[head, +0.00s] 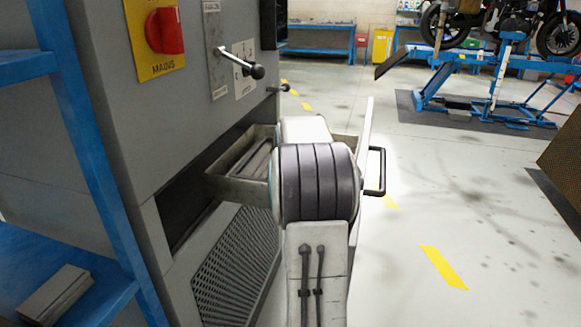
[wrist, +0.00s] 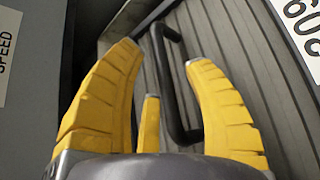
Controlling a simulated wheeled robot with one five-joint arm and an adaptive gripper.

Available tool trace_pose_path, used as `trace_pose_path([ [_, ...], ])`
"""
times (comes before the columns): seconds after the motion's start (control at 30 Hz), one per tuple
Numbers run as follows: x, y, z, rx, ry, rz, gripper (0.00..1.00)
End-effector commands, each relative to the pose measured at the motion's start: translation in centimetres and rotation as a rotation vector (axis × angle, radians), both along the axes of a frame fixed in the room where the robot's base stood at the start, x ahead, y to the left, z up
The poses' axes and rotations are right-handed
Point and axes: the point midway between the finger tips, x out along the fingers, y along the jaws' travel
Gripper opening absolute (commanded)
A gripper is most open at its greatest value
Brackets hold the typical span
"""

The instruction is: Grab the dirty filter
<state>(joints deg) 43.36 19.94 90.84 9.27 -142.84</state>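The filter (wrist: 235,70) is a grey-brown ribbed panel with a black bar handle (wrist: 172,85) and a white number label at its upper right corner. In the head view, a ribbed strip of it (head: 257,160) shows in the pulled-out drawer (head: 236,188); my arm hides the rest. My gripper (wrist: 165,58) has three yellow fingers. They are spread, with the handle between them in the wrist picture and the filter behind. Whether any finger touches the handle is unclear. In the head view the gripper is hidden behind my arm.
The drawer front (head: 365,135) with a black handle (head: 378,171) stands out right of the grey machine (head: 150,120). A blue shelf (head: 60,270) is close at left. A motorcycle lift (head: 490,65) stands far back.

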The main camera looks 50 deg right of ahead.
Motion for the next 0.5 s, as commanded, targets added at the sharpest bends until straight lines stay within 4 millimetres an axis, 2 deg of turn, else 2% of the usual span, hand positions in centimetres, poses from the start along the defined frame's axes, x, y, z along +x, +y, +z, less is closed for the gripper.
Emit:
trace_pose_path([
  [0.07, -0.01, 0.01, 0.01, 0.0, 0.0, 0.0, 0.38],
  [0.5, 0.0, 0.02, 0.06, -0.001, -0.001, 0.0, 0.0],
])
